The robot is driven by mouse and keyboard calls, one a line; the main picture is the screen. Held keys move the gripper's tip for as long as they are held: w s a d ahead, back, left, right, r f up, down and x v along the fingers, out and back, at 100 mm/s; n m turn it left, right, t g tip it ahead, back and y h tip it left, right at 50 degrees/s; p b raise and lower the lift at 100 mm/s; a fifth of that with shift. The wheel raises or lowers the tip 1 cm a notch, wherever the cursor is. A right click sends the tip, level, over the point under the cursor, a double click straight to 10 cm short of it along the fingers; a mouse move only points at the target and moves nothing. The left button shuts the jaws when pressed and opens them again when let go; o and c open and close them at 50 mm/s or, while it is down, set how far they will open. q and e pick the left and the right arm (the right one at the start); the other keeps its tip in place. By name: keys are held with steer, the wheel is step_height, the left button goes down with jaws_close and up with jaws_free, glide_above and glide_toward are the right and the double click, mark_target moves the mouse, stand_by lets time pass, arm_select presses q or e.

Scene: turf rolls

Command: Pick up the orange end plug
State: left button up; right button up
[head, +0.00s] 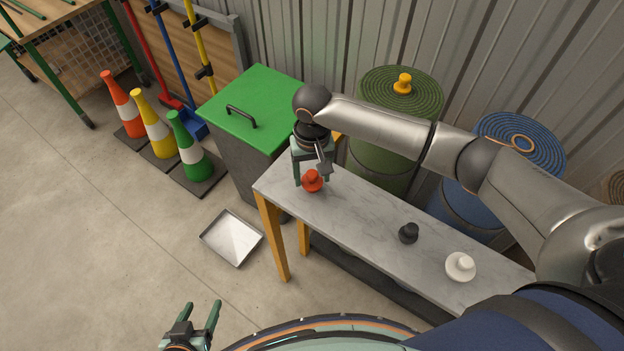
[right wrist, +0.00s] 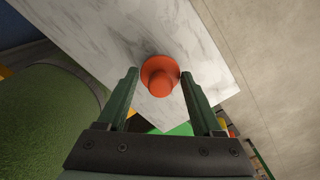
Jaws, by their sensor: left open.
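The orange end plug (head: 312,183) stands on the marble-topped bench (head: 360,215), near its left end. My right gripper (head: 311,170) is open and points down over the plug. In the right wrist view the plug (right wrist: 160,78) shows between the two fingertips (right wrist: 159,75), with a gap on each side. I cannot tell exactly how high the fingertips are above the bench top. My left gripper (head: 198,322) is open and empty at the bottom of the head view, away from the bench.
A black plug (head: 408,233) and a white plug (head: 460,266) stand further right on the bench. A metal tray (head: 232,238) lies on the floor.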

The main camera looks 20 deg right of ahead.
steer(key=c, duration=0.9)
